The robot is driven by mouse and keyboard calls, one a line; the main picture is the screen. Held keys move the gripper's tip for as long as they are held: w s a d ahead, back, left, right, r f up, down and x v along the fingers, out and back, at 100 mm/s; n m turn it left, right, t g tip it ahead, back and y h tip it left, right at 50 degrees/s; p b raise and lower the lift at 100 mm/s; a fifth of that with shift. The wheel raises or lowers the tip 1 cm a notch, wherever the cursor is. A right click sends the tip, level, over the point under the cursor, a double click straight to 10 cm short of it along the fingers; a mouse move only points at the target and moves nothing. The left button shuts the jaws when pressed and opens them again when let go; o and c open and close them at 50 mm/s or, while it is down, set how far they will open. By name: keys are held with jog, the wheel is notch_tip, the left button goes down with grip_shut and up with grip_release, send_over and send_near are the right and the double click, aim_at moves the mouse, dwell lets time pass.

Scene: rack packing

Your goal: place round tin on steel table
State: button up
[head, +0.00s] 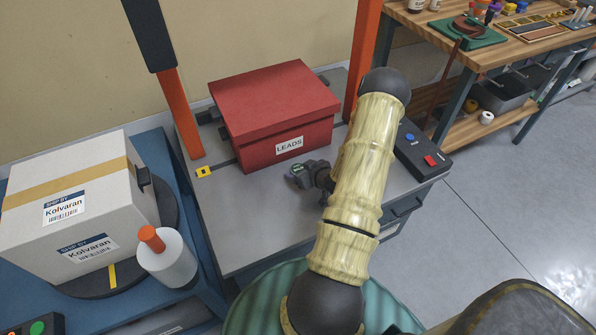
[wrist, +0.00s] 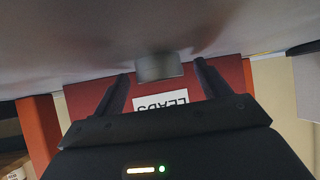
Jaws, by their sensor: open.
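A small grey round tin (wrist: 160,68) stands on the steel table, which fills the top of the upside-down wrist view (wrist: 70,45). My gripper (wrist: 162,72) is open, with one finger on each side of the tin and a visible gap at both sides. In the head view my gripper (head: 303,172) is low over the steel table (head: 245,230), in front of the red LEADS box (head: 270,115). I cannot make out the tin in the head view; my gripper and arm may hide it.
The red box stands at the table's back. A black control box (head: 422,150) with a red button is at the right. Orange posts (head: 183,120) rise behind. The table's front left is clear.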

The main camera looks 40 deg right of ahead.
jog(key=shift+w+f, duration=0.1)
jog(key=shift+c, duration=0.3)
jog(key=c, duration=1.1)
notch_tip(320, 180, up, 10)
jog(key=p, duration=0.1)
dwell(0.4)
